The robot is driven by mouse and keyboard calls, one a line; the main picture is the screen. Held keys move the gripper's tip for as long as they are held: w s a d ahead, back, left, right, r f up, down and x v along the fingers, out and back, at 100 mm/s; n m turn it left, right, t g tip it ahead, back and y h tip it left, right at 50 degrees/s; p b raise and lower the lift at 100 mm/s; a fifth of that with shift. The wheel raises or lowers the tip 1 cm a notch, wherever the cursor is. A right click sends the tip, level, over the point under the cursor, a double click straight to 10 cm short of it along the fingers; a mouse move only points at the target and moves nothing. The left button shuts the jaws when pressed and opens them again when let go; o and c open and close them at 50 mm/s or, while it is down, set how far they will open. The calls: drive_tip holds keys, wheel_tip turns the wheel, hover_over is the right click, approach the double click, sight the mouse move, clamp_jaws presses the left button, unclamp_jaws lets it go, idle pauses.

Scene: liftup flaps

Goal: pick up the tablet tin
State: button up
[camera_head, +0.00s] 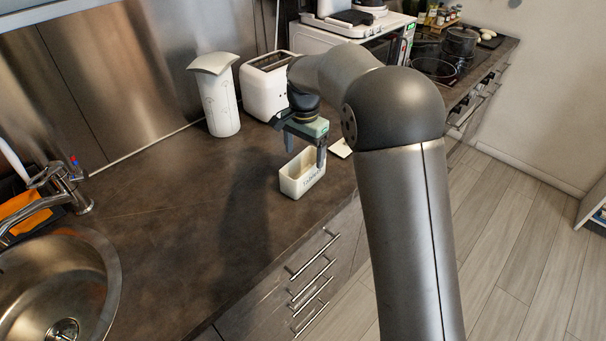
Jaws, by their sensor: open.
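The other finger shows above the back left of the tin. I cannot tell whether either finger touches it. A small flat white piece (341,148) lies on the counter to the right, partly hidden behind my arm.
A white toaster (265,88) and a tall white canister (218,103) stand behind, near the wall. A sink (62,285) with a tap (72,190) is at the left. The counter (190,205) between sink and tin is clear. Drawer handles (312,268) protrude below the front edge.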

sight(303, 172)
wheel_tip(303, 172, down, 7)
drive_tip(key=shift+s+a+f+p, duration=0.1)
drive_tip(key=shift+s+f+p, duration=0.05)
drive_tip(key=shift+p, duration=0.45)
drive_tip(key=shift+c, duration=0.3)
drive_tip(key=c, duration=1.2)
